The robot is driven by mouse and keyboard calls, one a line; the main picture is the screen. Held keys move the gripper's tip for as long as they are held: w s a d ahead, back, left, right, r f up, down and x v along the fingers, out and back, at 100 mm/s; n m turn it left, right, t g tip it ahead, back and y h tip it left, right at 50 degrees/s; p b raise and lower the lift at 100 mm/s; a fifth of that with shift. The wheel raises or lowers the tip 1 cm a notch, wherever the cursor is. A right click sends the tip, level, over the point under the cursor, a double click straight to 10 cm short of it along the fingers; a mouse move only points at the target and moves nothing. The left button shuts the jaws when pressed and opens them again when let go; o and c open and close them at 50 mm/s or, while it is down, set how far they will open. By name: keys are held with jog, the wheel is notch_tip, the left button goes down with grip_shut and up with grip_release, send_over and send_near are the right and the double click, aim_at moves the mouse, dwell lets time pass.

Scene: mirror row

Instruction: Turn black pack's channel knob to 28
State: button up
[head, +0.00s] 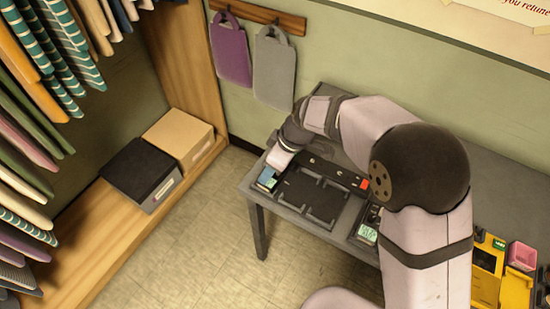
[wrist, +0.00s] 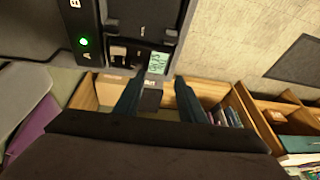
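My gripper (wrist: 158,82) is open in the wrist view, its two dark fingers apart with nothing held between them. A dark pack (wrist: 117,32) is just beyond the fingertips, with a lit green display (wrist: 158,62) whose digits I cannot read. Small pale and dark controls (wrist: 118,51) sit beside the display; I cannot tell which is the channel knob. In the head view my gripper is at the left end of the black rack (head: 311,196), close to a small pack with a bluish display (head: 267,178). The fingertips are hidden there by my wrist.
A second pack with a green display (head: 367,234) sits at the rack's right. A red piece (head: 364,184) is at the rack's back. A green light (wrist: 84,42) glows beside the letter A. Yellow units (head: 488,262) stand far right. Floor (head: 205,225) left of the table is clear.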

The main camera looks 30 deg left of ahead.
jog(key=w+a+n+h+p, duration=0.1)
jog(key=a+n, duration=0.3)
jog(key=a, duration=0.2)
jog(key=w+d+r+n+h, duration=0.1)
jog(key=n, duration=0.2)
jog(key=w+d+r+n, duration=0.1)
jog(key=n, duration=0.3)
jog(key=w+d+r+n+t+h, duration=0.1)
jog(key=n, duration=0.2)
jog(key=shift+w+d+r+n+h, duration=0.15)
jog(key=shift+w+r+n+h, duration=0.15)
jog(key=shift+n, duration=0.1)
jog(key=shift+s+d+n, duration=0.25)
jog(key=shift+n, duration=0.35)
jog(key=shift+d+n, duration=0.1)
jog(key=shift+n, duration=0.5)
jog(key=shift+f+p, duration=1.05)
jog(key=shift+f, duration=2.65)
jog(key=shift+c, duration=0.2)
grip_shut()
